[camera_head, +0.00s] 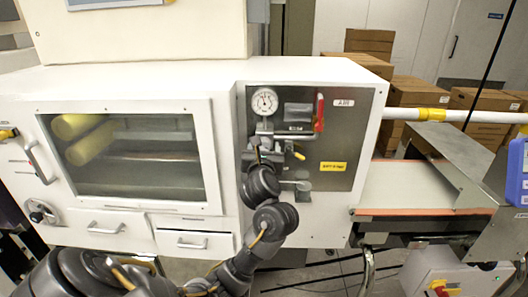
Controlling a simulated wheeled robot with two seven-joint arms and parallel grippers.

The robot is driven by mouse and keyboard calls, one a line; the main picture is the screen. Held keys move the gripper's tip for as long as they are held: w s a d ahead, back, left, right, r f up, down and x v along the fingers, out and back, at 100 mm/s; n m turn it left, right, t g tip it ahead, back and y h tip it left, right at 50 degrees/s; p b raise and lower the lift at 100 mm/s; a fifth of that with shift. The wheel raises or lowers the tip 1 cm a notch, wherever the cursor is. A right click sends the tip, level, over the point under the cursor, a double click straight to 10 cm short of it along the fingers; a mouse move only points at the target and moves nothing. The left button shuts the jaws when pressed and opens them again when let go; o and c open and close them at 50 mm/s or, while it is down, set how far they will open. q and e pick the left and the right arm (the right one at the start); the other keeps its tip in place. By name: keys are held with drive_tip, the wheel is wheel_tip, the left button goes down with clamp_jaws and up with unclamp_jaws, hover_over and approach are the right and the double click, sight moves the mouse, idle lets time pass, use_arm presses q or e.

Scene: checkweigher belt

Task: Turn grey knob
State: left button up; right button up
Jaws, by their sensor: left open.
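A grey metal panel (355,150) is set in the right part of the white machine. On its lower middle is a small grey round knob-like part (303,185), partly beside my arm. My left gripper (264,146) is in front of the panel's left side, below the gauge. It is open; my dark wrist covers part of the panel behind it, and I cannot tell whether the fingers touch anything. My right gripper is not in view.
A round white gauge (264,101) and a red handle (320,113) are on the panel, above a yellow label (333,167). A dark rotary knob (41,213) is at the cabinet's far left. A conveyor belt (405,188) extends right; cardboard boxes (415,92) stand behind.

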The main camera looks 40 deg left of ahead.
use_arm(q)
drive_tip(key=shift+w, duration=0.1)
drive_tip(key=c, duration=1)
drive_tip(key=shift+m, duration=1.8)
drive_tip(key=m, duration=0.3)
drive_tip(key=shift+m, duration=1.2)
